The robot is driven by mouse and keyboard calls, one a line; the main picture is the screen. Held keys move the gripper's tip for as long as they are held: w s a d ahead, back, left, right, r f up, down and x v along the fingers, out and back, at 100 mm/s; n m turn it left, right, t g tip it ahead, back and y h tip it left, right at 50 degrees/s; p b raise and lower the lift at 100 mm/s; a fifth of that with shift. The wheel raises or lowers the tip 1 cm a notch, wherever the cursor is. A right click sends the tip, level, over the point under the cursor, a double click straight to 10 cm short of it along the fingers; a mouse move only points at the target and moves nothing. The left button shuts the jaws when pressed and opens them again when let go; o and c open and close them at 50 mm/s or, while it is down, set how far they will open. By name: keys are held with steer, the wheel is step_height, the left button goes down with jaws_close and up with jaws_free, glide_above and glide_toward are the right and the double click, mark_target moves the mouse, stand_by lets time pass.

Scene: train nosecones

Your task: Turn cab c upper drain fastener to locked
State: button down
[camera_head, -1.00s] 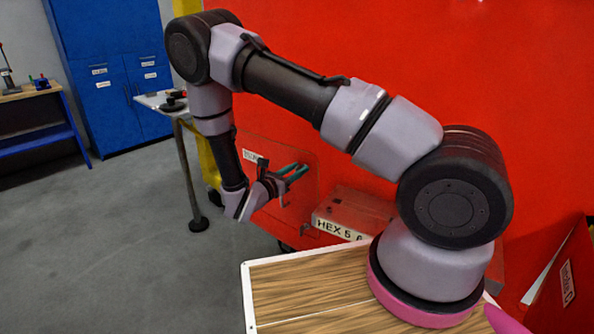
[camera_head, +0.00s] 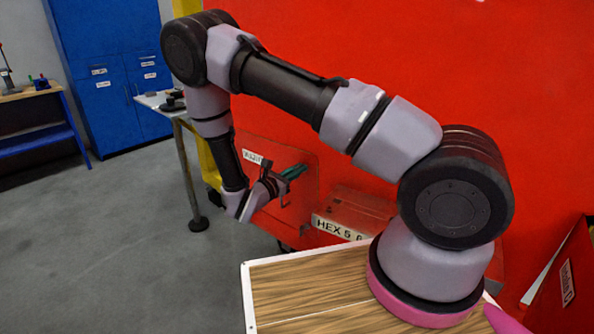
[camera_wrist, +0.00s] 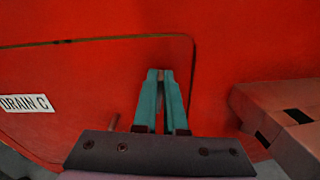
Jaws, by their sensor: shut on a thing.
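The red drain panel (camera_head: 303,178) sits low on the red cab wall, and the wrist view shows its face (camera_wrist: 85,90) with a label reading "DRAIN C" (camera_wrist: 26,104). My gripper (camera_head: 296,171) reaches to the panel near its right edge. In the wrist view its two teal fingers (camera_wrist: 161,78) are close together against the panel near its upper right corner, shut on the upper drain fastener, which the fingertips hide. I cannot see which way the fastener is turned. A small rod-like piece (camera_wrist: 113,122) shows left of the fingers, lower on the panel.
A red box labelled "HEX 5" (camera_head: 345,211) stands right of the panel and also shows in the wrist view (camera_wrist: 285,125). A wood-topped surface (camera_head: 290,285) lies under my arm's base. A small table (camera_head: 160,99) and blue cabinets (camera_head: 105,70) stand behind left; grey floor is open there.

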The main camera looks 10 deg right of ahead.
steer(key=shift+s+d+f+m, duration=0.1)
steer(key=shift+s+f+m, duration=0.1)
steer(key=shift+m, duration=2.55)
steer(key=shift+s+d+f+m, duration=0.1)
steer(key=shift+f+m, duration=0.15)
steer(key=shift+m, duration=2.45)
steer(key=shift+s+d+f+m, duration=0.1)
steer(key=shift+s+f+m, duration=0.1)
steer(key=shift+m, duration=2.55)
steer(key=c, duration=1)
jaws_free()
steer(key=v, duration=1)
steer(key=shift+s+a, duration=0.25)
steer(key=shift+a, duration=0.05)
